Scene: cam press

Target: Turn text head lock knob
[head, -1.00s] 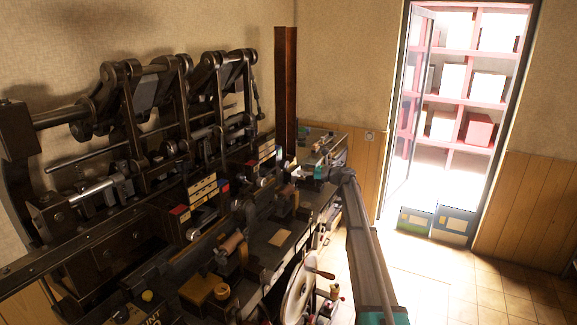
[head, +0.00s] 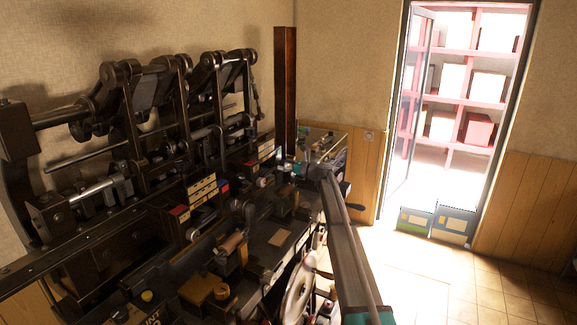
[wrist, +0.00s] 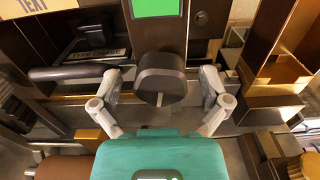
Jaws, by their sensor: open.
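In the wrist view a dark, rounded knob (wrist: 160,78) with a pale mark on its lower side sits on a dark upright plate below a green panel (wrist: 156,8). A yellow label reading TEXT (wrist: 22,8) shows at the top left. My gripper (wrist: 161,85) is open, with one grey finger to the left of the knob and one to the right. A gap shows between each finger and the knob. In the head view my gripper (head: 300,170) is at the far right end of the machine; the knob cannot be made out there.
The long dark press (head: 130,190) fills the left side along the wall. In the wrist view a dark bar (wrist: 75,72) lies left of the knob and brass-coloured blocks (wrist: 275,75) stand to the right. Tiled floor (head: 440,280) is open at the right, before a doorway.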

